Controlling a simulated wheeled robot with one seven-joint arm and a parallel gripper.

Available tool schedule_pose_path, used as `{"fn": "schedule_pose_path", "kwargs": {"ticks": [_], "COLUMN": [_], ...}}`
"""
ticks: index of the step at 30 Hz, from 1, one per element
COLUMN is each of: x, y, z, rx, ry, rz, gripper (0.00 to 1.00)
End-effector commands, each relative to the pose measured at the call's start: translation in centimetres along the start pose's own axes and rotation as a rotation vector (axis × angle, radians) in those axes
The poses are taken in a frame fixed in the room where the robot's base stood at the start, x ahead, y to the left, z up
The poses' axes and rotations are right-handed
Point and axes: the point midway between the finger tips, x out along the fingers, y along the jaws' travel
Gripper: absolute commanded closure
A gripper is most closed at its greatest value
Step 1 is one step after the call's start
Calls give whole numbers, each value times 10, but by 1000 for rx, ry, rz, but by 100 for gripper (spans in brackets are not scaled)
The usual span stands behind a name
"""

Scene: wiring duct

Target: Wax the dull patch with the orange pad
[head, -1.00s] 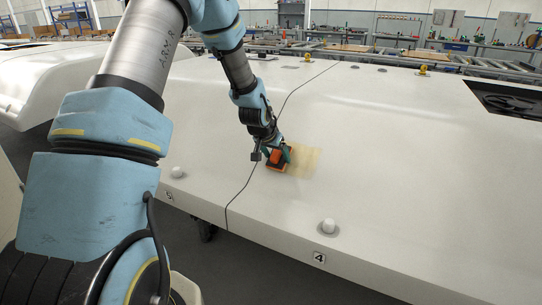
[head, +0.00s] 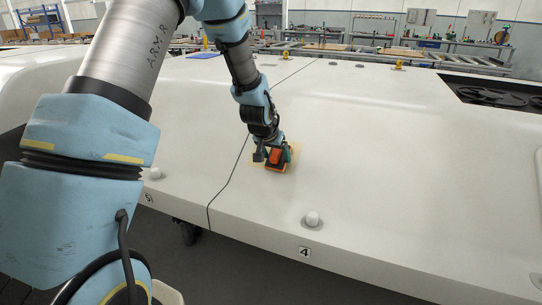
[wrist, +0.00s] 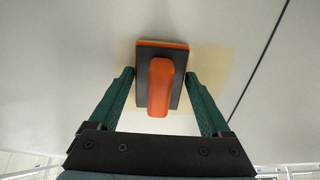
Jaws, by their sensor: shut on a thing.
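The orange pad (head: 277,156) has an orange handle on a dark block with an orange rim. It lies on the white panel, over the dull patch. The dull patch (head: 296,149) is a pale yellowish area. Parts of it show around the pad, and the pad hides the rest. In the wrist view the pad (wrist: 160,88) is between the green fingers, and the patch (wrist: 211,65) shows mostly to its right. My gripper (wrist: 159,76) is shut on the pad. In the head view my gripper (head: 274,149) comes down on it from above. Whether the pad's whole underside touches the panel, I cannot tell.
The white panel (head: 400,170) is broad and mostly clear right of the pad. A dark seam (head: 232,180) runs left of the patch. A white knob (head: 312,219) stands near the front edge, above a "4" label (head: 304,252). A dark opening (head: 490,92) is at far right.

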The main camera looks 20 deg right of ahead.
Motion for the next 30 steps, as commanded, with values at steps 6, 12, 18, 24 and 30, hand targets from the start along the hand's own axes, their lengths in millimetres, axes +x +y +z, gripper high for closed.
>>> {"fn": "schedule_pose_path", "kwargs": {"ticks": [6, 12, 18, 24, 30], "x": [0, -1, 1, 2, 3], "y": [24, 31, 50, 59, 59], "z": [1, 1, 1, 1, 13], "rx": [5, 3, 6, 2, 2], "ry": [-1, -1, -1, -2, -3], "rz": [3, 2, 3, 2, 2], "gripper": [74, 74, 74, 74, 74]}}
